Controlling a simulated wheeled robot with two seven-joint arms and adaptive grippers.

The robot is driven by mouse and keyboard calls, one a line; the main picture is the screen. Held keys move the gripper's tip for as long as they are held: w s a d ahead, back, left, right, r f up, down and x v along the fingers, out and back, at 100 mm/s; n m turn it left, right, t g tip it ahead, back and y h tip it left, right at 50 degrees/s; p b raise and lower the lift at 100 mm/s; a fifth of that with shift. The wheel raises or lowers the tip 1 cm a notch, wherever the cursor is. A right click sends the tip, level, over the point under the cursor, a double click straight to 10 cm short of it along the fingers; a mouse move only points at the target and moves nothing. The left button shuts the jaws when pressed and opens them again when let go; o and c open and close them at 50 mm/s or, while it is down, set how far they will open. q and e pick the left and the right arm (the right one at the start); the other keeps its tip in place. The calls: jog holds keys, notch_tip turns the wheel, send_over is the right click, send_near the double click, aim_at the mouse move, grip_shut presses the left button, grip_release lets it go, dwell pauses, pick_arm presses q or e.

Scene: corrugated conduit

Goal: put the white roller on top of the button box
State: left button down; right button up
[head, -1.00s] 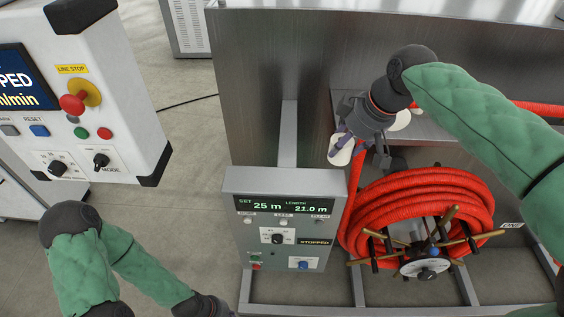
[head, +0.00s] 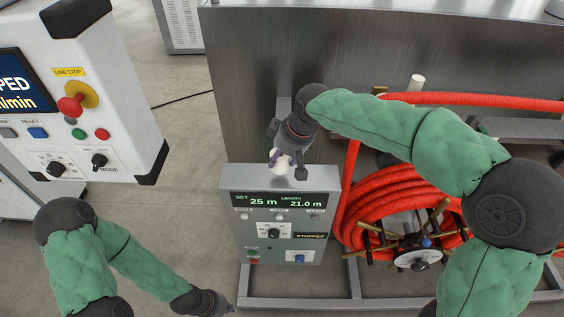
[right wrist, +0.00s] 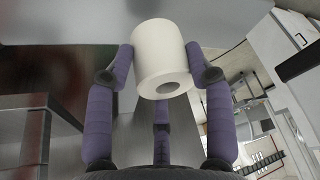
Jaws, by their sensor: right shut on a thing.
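The white roller (right wrist: 163,55) is a short cylinder with a hole in its end. My right gripper (right wrist: 165,68) is shut on it, with purple fingers on both sides. In the head view the roller (head: 280,161) shows as a small pale shape under my right gripper (head: 288,158), at the top of the grey button box (head: 228,205). I cannot tell whether it touches the box top. My left gripper (head: 226,308) is at the bottom edge, left of the box's foot. Only a small part of it shows, too little to tell its opening.
A coil of orange conduit (head: 385,195) on a reel stands right of the box, partly behind my right arm. Another white roller (head: 416,82) stands at the back right. A white control cabinet (head: 120,75) is at the left. A steel panel (head: 245,90) rises behind.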

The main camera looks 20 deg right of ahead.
aim_at(282, 164)
jog(key=shift+f, duration=1.55)
jog(key=shift+f, duration=0.1)
jog(key=o, duration=1.2)
jog(key=v, duration=1.2)
